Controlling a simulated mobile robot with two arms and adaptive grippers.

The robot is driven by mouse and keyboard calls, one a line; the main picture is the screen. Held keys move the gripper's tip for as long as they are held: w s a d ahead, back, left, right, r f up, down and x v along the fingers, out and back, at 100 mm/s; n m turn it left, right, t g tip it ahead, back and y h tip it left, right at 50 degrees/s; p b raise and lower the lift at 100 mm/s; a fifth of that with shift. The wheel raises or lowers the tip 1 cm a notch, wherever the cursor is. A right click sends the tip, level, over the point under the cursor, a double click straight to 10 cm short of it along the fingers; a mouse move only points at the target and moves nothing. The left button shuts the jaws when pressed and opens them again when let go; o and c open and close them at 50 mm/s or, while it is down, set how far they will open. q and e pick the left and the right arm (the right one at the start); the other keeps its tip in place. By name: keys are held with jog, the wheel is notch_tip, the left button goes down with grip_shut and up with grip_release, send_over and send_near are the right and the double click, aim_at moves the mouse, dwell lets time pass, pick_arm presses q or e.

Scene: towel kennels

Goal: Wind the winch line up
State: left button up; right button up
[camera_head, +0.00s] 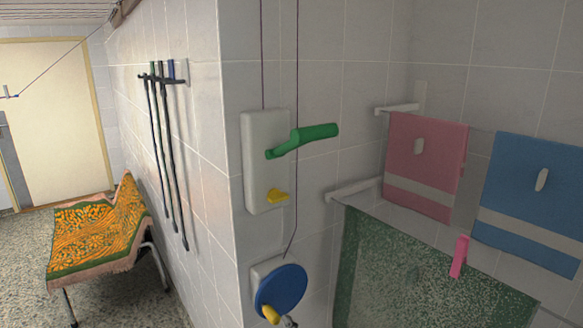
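A white wall box (258,185) is fixed to the tiled wall near the middle. It has a green crank handle (303,139) that sticks out to the right and a small yellow lever (277,195) below it. A thin dark line (263,60) runs from the top of the box straight up out of view. Below is a blue wheel (281,286) on a white plate, with a yellow knob (270,314). A second line (297,100) passes beside the box down to it. A small grey piece at the bottom edge beside the knob is too cut off to identify. Neither gripper can be made out.
Several poles (165,150) hang on the left wall. A bench with an orange cover (95,240) stands at far left.

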aim_at(271, 315)
jog(key=shift+w, duration=0.1)
jog(key=shift+b+x, duration=1.7)
jog(key=shift+x, duration=1.5)
jog(key=shift+w+a, duration=0.2)
jog(key=shift+w, duration=0.3)
jog(key=shift+c, duration=1.2)
jog(key=shift+f, duration=0.1)
grip_shut()
jog(key=shift+s, duration=0.1)
